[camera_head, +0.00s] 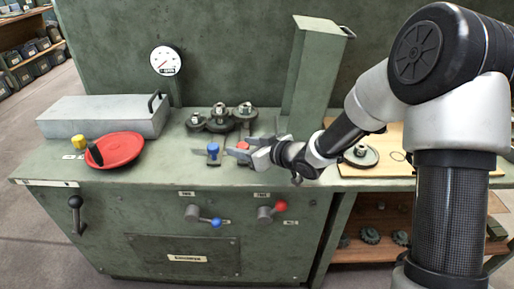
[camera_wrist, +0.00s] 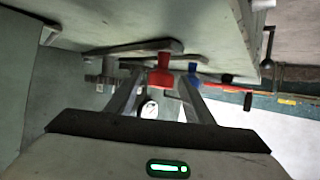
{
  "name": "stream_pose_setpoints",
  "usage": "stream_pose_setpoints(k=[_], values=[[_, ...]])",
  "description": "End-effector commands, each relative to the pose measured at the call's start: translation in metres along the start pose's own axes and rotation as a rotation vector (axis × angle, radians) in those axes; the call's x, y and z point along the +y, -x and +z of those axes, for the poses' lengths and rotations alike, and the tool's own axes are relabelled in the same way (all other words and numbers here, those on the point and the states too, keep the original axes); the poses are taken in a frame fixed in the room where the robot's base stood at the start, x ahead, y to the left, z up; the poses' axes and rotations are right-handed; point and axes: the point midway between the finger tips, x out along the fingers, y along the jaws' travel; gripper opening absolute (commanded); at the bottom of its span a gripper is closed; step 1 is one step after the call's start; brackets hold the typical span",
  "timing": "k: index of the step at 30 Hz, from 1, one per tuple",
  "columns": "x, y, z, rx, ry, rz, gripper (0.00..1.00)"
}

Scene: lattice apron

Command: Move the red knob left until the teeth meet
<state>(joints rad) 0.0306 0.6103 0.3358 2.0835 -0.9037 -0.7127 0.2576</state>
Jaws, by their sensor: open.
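The red knob (camera_head: 243,147) stands on the apron's top, just right of the blue knob (camera_head: 213,150). My gripper (camera_head: 250,152) reaches in from the right, low over the top, with its fingers around the red knob's place. In the wrist view the red knob (camera_wrist: 160,76) lies between my two open fingers (camera_wrist: 158,88), with the blue knob (camera_wrist: 192,78) beyond it. I cannot tell whether the fingers touch it. Behind the knobs stand several dark toothed gears (camera_head: 220,118). Whether their teeth meet is too small to tell.
A red dish (camera_head: 122,148) and a grey box (camera_head: 103,116) stand on the left of the top. A dial gauge (camera_head: 166,61) and a tall green column (camera_head: 313,75) rise behind. A red-ended lever (camera_head: 281,206) and a blue-ended lever (camera_head: 216,222) are on the front panel.

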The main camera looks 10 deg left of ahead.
Motion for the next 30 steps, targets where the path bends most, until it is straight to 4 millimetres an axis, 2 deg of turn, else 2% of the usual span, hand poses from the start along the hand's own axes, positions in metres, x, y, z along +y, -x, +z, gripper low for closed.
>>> stream_pose_setpoints(k=[5, 18, 24, 30], values=[[0.002, 0.031, -0.003, -0.001, -0.001, 0.005, 0.47], [0.001, 0.136, -0.003, 0.0, -0.001, 0.004, 0.47], [0.0, 0.162, -0.002, 0.0, -0.001, 0.001, 0.47], [0.0, 0.17, 0.0, 0.0, -0.001, 0.001, 0.47]])
